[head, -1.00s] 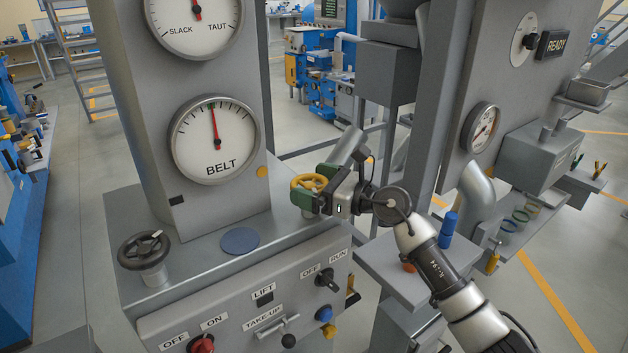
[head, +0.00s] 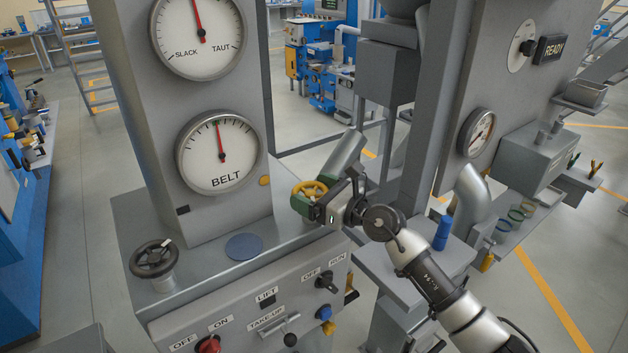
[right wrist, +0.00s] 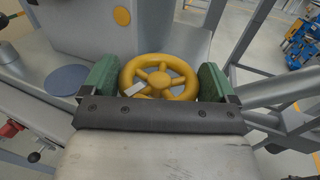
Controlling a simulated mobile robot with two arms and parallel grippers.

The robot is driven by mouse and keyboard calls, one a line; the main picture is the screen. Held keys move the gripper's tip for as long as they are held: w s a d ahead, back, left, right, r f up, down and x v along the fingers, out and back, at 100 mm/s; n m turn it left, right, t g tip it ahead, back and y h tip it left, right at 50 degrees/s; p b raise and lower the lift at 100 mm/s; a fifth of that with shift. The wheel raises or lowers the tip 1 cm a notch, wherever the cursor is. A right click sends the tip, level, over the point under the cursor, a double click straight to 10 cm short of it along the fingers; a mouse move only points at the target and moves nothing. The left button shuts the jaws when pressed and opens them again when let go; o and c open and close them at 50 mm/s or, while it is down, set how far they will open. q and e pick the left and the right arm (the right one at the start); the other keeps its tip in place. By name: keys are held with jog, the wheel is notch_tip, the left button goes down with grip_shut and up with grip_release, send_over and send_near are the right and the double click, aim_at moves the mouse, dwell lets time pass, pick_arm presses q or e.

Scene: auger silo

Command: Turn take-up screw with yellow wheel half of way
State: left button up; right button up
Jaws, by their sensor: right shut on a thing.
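The yellow wheel (head: 311,188) of the take-up screw sits on the right end of the grey console top. In the right wrist view the yellow wheel (right wrist: 160,76) has spokes and a small pale mark at its lower left. My right gripper (head: 309,199) is shut on the wheel. Its green fingers stand at the wheel's left and right sides in the right wrist view (right wrist: 158,82). The SLACK–TAUT gauge (head: 197,38) has its needle pointing nearly straight up. The BELT gauge (head: 219,152) needle also points nearly straight up. My left gripper is not in view.
A black handwheel (head: 154,259) stands at the console's left end, with a blue disc (head: 244,247) between the wheels. The front panel (head: 250,310) carries switches, a lever and knobs.

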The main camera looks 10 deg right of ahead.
dwell(0.3)
jog(key=o, duration=0.7)
jog(key=shift+c, duration=0.2)
jog(key=b+v, duration=0.3)
jog(key=v, duration=0.7)
jog(key=shift+s+d, duration=0.2)
jog(key=shift+s, duration=0.2)
